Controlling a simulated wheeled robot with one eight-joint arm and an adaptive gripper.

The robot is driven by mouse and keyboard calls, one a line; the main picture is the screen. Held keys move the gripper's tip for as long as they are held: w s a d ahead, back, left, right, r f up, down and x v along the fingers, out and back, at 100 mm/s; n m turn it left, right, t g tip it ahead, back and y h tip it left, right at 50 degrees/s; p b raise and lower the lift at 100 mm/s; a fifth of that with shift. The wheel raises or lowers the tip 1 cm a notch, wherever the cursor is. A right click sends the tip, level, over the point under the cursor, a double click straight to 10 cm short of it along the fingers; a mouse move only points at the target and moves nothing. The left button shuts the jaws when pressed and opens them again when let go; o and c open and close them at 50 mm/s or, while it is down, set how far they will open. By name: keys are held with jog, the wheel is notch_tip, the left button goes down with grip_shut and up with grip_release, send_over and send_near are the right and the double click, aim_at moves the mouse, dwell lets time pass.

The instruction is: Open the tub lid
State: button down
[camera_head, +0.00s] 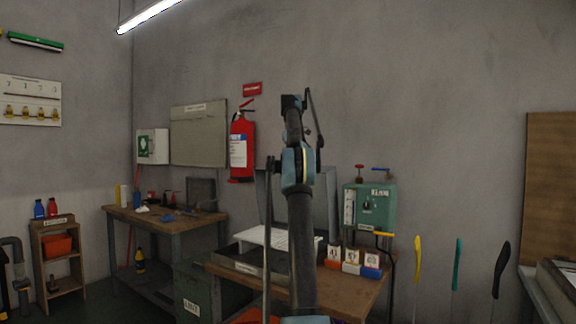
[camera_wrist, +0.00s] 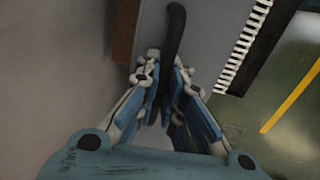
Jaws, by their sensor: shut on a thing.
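In the wrist view my gripper (camera_wrist: 168,80) is shut on a dark, slightly curved bar (camera_wrist: 175,28), which looks like a handle. The bar runs up from between the fingertips in front of a flat grey surface (camera_wrist: 208,35). I cannot tell for sure whether this is the tub lid. In the head view my arm rises through the middle and hides what is behind it; my gripper cannot be made out there. An upright grey panel (camera_head: 326,190) shows behind the arm, above the bench. A dark green box with a white label (camera_head: 191,308) stands low beside the bench.
Another workbench (camera_head: 185,228) stands at left. In the wrist view, green floor with a yellow line (camera_wrist: 292,97) lies at right.

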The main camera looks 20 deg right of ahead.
jog(key=shift+s+d, duration=0.1)
jog(key=shift+d, duration=0.15)
